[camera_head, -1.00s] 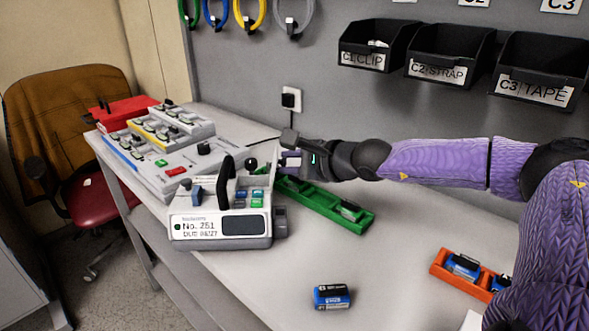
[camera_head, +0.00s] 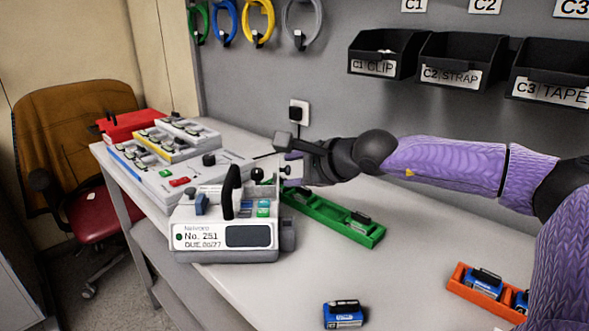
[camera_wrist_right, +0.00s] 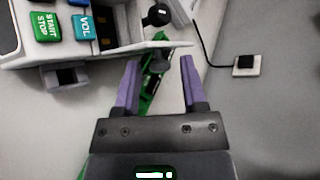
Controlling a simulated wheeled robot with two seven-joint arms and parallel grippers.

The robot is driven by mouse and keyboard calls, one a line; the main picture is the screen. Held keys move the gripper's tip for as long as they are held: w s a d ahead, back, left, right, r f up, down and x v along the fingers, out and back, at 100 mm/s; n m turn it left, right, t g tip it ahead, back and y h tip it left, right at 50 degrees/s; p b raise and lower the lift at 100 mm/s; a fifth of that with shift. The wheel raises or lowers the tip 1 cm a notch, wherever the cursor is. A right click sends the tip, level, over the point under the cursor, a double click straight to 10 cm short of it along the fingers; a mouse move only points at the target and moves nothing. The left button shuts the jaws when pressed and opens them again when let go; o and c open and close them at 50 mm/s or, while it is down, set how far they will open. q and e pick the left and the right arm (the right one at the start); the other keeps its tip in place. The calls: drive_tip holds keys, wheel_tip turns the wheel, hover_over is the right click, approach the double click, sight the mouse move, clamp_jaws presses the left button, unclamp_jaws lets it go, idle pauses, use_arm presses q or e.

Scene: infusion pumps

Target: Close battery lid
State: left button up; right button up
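The infusion pump (camera_head: 222,235), white and grey with a black handle and a "No. 251" label, stands on the table at left centre. In the right wrist view its buttoned side (camera_wrist_right: 62,27) is at top left, beside a dark open compartment (camera_wrist_right: 106,34). A thin pale flap, which looks like the battery lid (camera_wrist_right: 150,48), sticks out sideways from the compartment, open. My right gripper (camera_wrist_right: 158,62) is open, its purple fingers just short of the flap's edge; contact cannot be told. In the head view the right gripper (camera_head: 287,166) is behind the pump's right side. My left gripper is not in view.
A green tray (camera_head: 340,222) lies right of the pump. A blue battery (camera_head: 343,314) lies at the front; an orange tray (camera_head: 462,285) with batteries is at right. Other devices (camera_head: 165,155) stand behind left. Black bins (camera_head: 382,52) hang on the wall.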

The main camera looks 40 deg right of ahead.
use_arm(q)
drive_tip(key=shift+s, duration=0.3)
use_arm(e)
drive_tip(key=shift+o, duration=0.3)
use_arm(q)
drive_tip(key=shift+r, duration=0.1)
use_arm(e)
drive_tip(key=p+v, duration=0.6)
drive_tip(key=v, duration=0.4)
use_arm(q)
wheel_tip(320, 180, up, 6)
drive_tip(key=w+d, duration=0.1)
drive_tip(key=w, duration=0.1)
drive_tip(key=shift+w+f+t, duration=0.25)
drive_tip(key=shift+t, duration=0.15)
use_arm(e)
drive_tip(key=shift+w, duration=0.1)
